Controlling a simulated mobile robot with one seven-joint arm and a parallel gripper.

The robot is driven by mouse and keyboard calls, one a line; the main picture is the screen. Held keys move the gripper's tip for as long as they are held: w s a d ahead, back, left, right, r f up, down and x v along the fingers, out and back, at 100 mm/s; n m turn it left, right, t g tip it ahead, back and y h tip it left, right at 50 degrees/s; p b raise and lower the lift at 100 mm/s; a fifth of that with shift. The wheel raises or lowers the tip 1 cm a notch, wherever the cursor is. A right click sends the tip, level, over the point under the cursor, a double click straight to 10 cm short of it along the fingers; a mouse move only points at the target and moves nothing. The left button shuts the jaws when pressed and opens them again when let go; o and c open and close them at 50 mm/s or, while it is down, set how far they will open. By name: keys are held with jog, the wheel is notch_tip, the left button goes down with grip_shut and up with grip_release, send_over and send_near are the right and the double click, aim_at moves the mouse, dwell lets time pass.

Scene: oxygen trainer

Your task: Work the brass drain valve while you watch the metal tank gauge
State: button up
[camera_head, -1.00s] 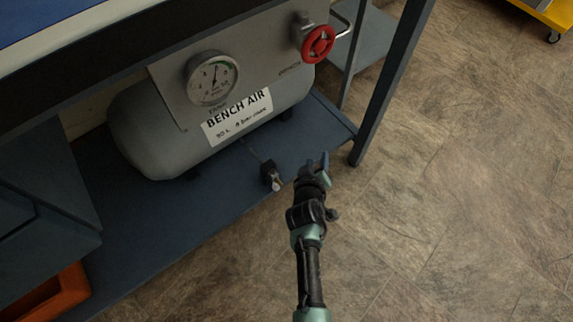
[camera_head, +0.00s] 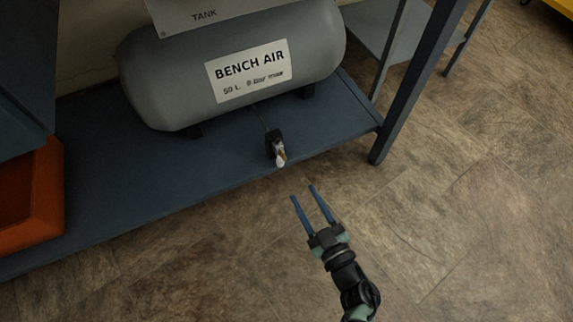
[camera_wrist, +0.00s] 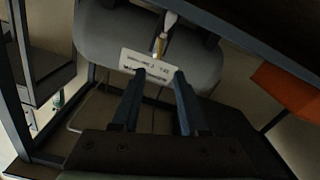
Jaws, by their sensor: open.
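The drain valve (camera_head: 279,152) is a small fitting with a black block, a brass part and a pale tip. It sits at the front edge of the blue shelf, below the grey tank (camera_head: 235,62) labelled BENCH AIR. My gripper (camera_head: 306,192) is open and empty, apart from the valve, in front of the shelf and slightly right of it. In the wrist view the valve (camera_wrist: 161,42) shows beyond my open fingers (camera_wrist: 155,76), near the top. The tank gauge is out of view now; only the lower edge of its plate (camera_head: 205,14), marked TANK, shows.
The blue shelf (camera_head: 150,165) runs under the tank. A dark table leg (camera_head: 415,85) stands right of it. An orange bin (camera_head: 35,195) is at the left. The brown tiled floor (camera_head: 460,220) is clear in front and to the right.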

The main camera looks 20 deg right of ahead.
aim_at(283, 157)
jog(key=w+b, duration=0.2)
jog(key=w, duration=0.3)
jog(key=w+b, duration=0.3)
jog(key=w, duration=0.1)
jog(key=shift+w+a+f, duration=0.15)
jog(key=shift+w, duration=0.85)
grip_shut()
